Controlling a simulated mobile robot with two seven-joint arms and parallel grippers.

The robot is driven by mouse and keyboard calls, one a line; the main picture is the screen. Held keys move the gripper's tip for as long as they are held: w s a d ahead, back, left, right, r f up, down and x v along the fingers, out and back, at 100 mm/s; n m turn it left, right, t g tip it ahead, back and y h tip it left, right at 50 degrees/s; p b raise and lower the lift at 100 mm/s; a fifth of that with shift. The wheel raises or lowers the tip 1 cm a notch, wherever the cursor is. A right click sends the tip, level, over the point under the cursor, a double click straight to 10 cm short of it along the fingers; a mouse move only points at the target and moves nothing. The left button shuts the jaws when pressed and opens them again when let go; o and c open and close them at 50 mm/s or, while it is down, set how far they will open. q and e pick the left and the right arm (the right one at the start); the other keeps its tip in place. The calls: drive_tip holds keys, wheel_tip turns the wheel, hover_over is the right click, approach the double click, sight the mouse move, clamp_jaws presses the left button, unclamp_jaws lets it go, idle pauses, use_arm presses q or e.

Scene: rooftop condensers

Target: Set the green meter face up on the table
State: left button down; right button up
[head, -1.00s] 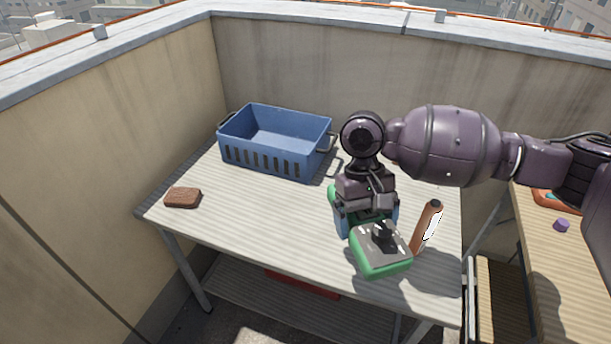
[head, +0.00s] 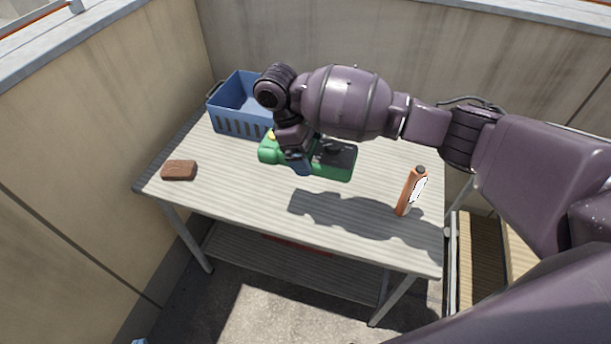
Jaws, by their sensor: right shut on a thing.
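The green meter (head: 343,174) is in the head view, over the middle of the table (head: 215,190). Its dark grey face with a black knob-like part shows towards the camera. My right gripper (head: 301,167) is shut on the meter's body and hides part of it. Shadows of the arm and meter fall on the table in front, and the meter appears held above the top. Its exact height is hard to tell. My left gripper is not in view.
A blue slotted crate (head: 238,125) stands behind, partly hidden by my arm. A brown block (head: 179,170) lies at the left end. An orange cylinder with a white label (head: 410,192) stands at the right. The front middle of the table is clear.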

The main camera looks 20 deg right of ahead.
drive_tip(key=b, duration=0.1)
hover_over(313, 208)
drive_tip(key=a, duration=0.1)
wheel_tip(313, 208, down, 5)
drive_tip(key=f, duration=0.2)
drive_tip(key=f+b, duration=0.1)
drive_tip(key=f, duration=0.1)
drive_tip(key=f+b, duration=0.1)
drive_tip(key=f, duration=0.2)
drive_tip(key=shift+w+a, duration=0.15)
drive_tip(key=shift+w, duration=0.25)
wheel_tip(313, 208, down, 6)
drive_tip(key=shift+r+b, duration=0.1)
drive_tip(key=shift+b, duration=0.65)
drive_tip(key=shift+f, duration=0.4)
drive_tip(key=shift+r, duration=0.1)
drive_tip(key=o, duration=0.7)
drive_tip(key=shift+o, duration=0.9)
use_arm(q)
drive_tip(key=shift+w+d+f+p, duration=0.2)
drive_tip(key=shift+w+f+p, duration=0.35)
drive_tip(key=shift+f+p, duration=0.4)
use_arm(e)
drive_tip(key=v, duration=1.2)
